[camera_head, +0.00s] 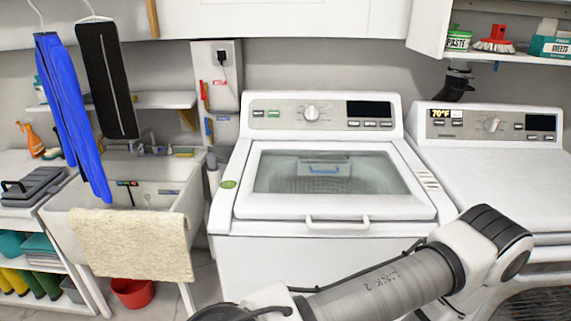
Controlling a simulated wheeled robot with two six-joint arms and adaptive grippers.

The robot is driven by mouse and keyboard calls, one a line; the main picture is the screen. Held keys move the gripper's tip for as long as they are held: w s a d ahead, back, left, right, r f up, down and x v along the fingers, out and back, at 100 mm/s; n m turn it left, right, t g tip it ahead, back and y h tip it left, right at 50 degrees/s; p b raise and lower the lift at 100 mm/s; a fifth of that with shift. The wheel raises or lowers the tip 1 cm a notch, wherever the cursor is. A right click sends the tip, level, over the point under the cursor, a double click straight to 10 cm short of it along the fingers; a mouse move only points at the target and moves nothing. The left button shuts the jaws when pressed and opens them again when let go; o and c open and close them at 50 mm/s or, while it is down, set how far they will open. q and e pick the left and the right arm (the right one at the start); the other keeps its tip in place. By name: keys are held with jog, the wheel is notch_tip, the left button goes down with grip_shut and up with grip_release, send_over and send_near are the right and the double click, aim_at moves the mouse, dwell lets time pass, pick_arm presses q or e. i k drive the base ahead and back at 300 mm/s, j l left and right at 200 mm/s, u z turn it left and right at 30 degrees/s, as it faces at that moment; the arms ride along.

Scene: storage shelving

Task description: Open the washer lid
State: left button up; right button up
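The white washer (240,220) stands in the middle of the head view, with a control panel and round knob at its back. Its lid (280,207) has a white frame and a large glass window (330,173), and it lies shut on the washer top. The lid handle (337,224) is a white bar at the lid's front edge. Neither of my grippers is in view. A part of one of my arms crosses the lower right, in front of the washer, and hides part of its front.
A white dryer (490,165) stands close on the right. On the left is a sink (150,195) with a beige towel (135,245) over its front edge. Blue trousers (72,115) and a dark garment hang above it. A shelf overhangs the upper right.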

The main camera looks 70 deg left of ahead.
aim_at(415, 206)
jog(key=u, duration=1.8)
